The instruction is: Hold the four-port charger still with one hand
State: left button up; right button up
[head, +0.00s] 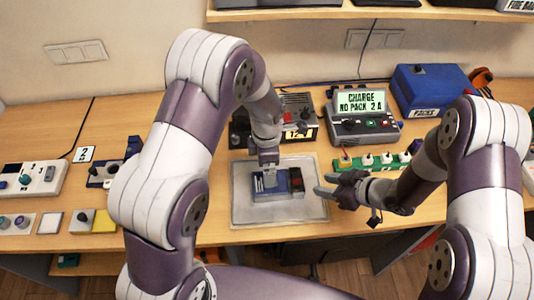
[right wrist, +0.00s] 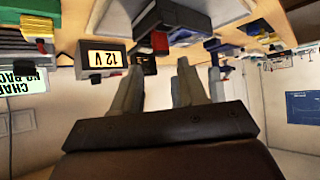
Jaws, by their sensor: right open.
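A green strip (head: 375,161) with several pale upright parts lies right of the mat, below the display charger (head: 364,116), whose screen reads "CHARGE NO PACK 2 A". I cannot tell for sure which is the four-port charger. My right gripper (head: 324,186) is open and empty at the mat's right edge, fingers pointing left, apart from the green strip. Its spread fingers also show in the right wrist view (right wrist: 157,80). My left gripper (head: 268,177) points down at a blue and dark device (head: 284,190) on the grey mat (head: 240,212); its fingertips are too small to read.
A 12 V supply (head: 302,130) stands behind the mat. A blue box (head: 430,88) marked "PACKS" stands at the back right. A white power strip (head: 35,178) and small switch parts lie at the left. The wood between mat and left parts is clear.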

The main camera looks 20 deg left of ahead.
pick_arm(q)
notch_tip(320, 180, down, 8)
jog(key=shift+f, duration=0.25)
jog(key=c, duration=0.9)
pick_arm(e)
jog(key=shift+o, duration=1.4)
jog(key=shift+w, duration=0.2)
pick_arm(q)
jog(key=shift+d, duration=0.1)
jog(key=shift+a, duration=0.2)
pick_arm(e)
jog(key=m+h, duration=0.8)
send_near(298, 177)
pick_arm(q)
jog(key=shift+d, duration=0.1)
pick_arm(e)
jog(key=shift+g, duration=0.3)
jog(key=x, duration=1)
jog(key=shift+w, duration=0.2)
